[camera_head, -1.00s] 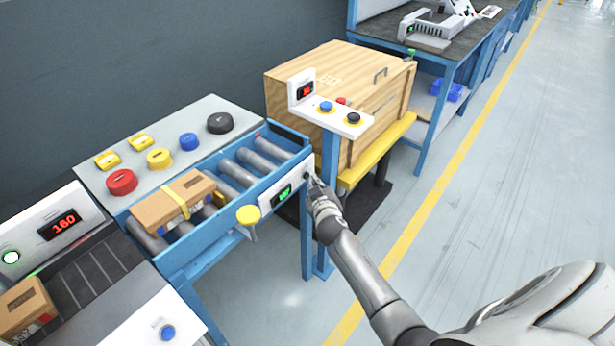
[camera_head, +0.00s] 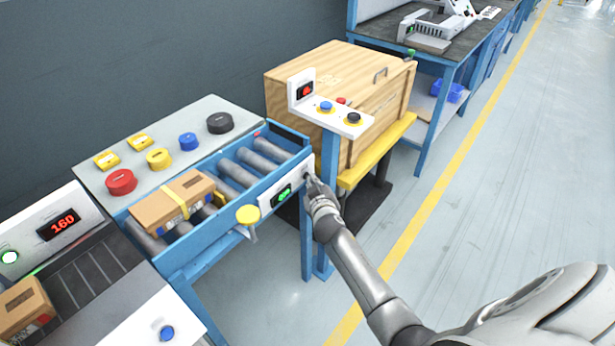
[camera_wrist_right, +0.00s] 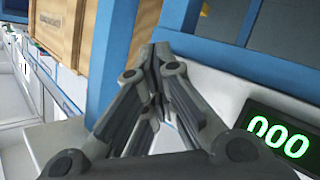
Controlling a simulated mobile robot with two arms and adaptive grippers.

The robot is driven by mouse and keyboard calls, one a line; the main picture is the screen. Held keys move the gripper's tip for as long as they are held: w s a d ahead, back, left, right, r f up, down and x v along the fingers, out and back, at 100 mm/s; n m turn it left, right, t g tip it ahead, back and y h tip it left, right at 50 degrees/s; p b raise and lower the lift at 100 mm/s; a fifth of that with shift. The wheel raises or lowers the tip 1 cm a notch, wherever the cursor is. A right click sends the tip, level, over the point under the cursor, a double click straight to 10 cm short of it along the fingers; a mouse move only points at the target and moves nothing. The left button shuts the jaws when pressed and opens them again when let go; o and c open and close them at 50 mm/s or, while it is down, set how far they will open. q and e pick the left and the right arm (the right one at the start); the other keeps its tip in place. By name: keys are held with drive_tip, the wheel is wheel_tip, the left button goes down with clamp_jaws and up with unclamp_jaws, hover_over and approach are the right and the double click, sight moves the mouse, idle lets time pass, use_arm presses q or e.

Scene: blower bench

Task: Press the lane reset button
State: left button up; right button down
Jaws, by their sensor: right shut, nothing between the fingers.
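My right gripper (camera_head: 312,182) is shut and empty, its fingertips at the right end of the white front panel (camera_head: 266,204) on the blue roller lane (camera_head: 210,240). It fills the middle of the right wrist view (camera_wrist_right: 157,52), with its closed tips against or very near the panel. I cannot make out the lane reset button; the fingertips cover that part of the panel. A green display (camera_head: 284,195) sits on the panel left of the gripper. In the right wrist view the display (camera_wrist_right: 278,137) reads 000. My left gripper is not in view.
A yellow round knob (camera_head: 248,214) sticks out left of the display. A taped carton (camera_head: 172,200) lies on the rollers. A post with a white control box (camera_head: 335,118) and a wooden crate (camera_head: 340,75) stand just beyond. The floor at right is clear.

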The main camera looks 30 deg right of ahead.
drive_tip(key=shift+s+d+p, duration=0.25)
drive_tip(key=shift+s+p, duration=0.05)
drive_tip(key=shift+s, duration=0.4)
drive_tip(key=s, duration=0.1)
drive_tip(key=s+d+p, duration=0.1)
drive_tip(key=s, duration=0.1)
drive_tip(key=s+d, duration=0.1)
drive_tip(key=shift+s+p, duration=0.3)
drive_tip(key=shift+p, duration=0.1)
idle(0.6)
